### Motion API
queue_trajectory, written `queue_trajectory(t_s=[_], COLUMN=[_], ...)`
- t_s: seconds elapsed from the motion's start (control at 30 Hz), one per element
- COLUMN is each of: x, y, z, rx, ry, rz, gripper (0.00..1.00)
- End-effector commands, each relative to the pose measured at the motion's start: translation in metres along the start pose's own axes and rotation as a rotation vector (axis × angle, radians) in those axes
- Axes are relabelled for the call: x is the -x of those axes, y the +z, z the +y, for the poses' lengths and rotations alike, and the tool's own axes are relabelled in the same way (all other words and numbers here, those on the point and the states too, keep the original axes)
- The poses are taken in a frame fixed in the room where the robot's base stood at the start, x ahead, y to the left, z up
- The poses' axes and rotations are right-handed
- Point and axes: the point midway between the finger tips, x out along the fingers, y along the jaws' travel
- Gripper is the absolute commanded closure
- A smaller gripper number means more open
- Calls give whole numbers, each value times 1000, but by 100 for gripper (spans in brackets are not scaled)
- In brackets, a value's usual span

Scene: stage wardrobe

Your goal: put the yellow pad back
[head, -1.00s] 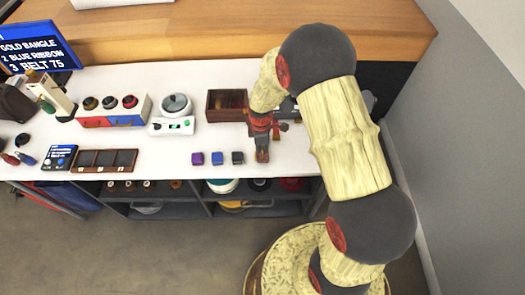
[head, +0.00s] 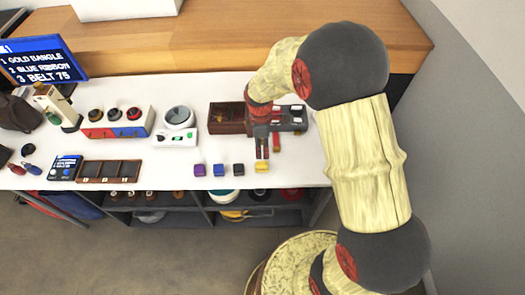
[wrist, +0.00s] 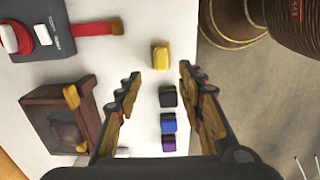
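The yellow pad (head: 262,167) sits on the white table near its front edge, at the right end of a row with a black pad (head: 238,169), a blue pad (head: 218,170) and a purple pad (head: 200,170). My gripper (head: 262,155) is just behind and above the yellow pad. In the wrist view the yellow pad (wrist: 160,55) shows whole, just past the open fingertips (wrist: 158,76), with clear space on both sides. Nothing is between the fingers that I can see as held.
A brown wooden box (head: 226,117) and a dark grey unit (head: 292,122) with a red strap (head: 276,142) stand behind the row. A scale-like device (head: 178,125) and a brown compartment tray (head: 109,171) are to the left. Bare table lies right of the yellow pad.

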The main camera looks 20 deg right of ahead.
Motion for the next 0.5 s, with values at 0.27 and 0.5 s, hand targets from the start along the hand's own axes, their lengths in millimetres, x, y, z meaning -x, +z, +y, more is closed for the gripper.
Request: queue_trajectory(t_s=[0.27, 0.5], x=[68, 188], y=[4, 25], z=[-9, -62], rx=[-151, -534], ry=[63, 185], rz=[29, 134], gripper=[62, 62])
